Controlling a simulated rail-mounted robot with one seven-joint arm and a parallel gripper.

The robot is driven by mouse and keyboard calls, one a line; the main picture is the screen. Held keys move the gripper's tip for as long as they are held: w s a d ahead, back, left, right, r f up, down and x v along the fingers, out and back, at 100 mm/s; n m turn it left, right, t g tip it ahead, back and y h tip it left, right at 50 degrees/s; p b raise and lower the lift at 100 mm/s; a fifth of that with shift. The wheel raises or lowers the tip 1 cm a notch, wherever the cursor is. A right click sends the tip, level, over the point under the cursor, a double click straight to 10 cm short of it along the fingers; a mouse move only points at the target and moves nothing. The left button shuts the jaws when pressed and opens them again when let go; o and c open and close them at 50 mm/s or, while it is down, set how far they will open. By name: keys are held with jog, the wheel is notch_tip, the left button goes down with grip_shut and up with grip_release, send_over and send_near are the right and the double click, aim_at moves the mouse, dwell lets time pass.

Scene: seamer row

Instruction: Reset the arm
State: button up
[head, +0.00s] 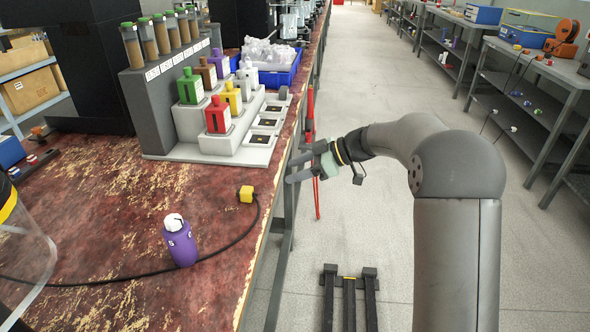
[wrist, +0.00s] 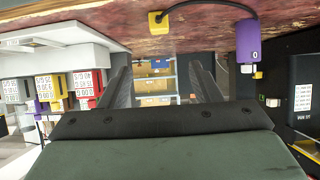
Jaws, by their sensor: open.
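My gripper (head: 296,168) is open and empty at the right edge of the worn red-brown table (head: 120,215), with its two fingers pointing left toward it. My arm reaches in from the right of the head view, over the aisle. In the wrist view my gripper (wrist: 160,88) shows two dark fingers spread apart, with nothing between them but distant shelves. The wrist view looks upside down, with the table edge along its top.
On the table are a purple bottle (head: 180,242), a yellow cube-shaped plug (head: 246,194) on a black cable, a stepped rack (head: 255,140) of coloured bottles, and a blue bin (head: 280,76). A red bar (head: 311,110) stands beside the table. The aisle floor (head: 370,60) is largely clear.

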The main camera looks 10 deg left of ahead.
jog(key=s+d+r+m+h+p, duration=0.4)
jog(key=s+d+m+p, duration=0.1)
jog(key=s, duration=0.7)
jog(key=s+d+r+m+h+p, duration=0.4)
jog(key=s+d+m+p, duration=0.2)
jog(key=s+d, duration=0.3)
jog(key=s+d+r+m+h+p, duration=0.4)
jog(key=s+d+m+p, duration=0.2)
jog(key=s, duration=0.9)
jog(key=shift+d+r+p, duration=0.3)
jog(key=shift+d+p, duration=0.15)
jog(key=shift+p, duration=0.55)
jog(key=shift+w, duration=0.1)
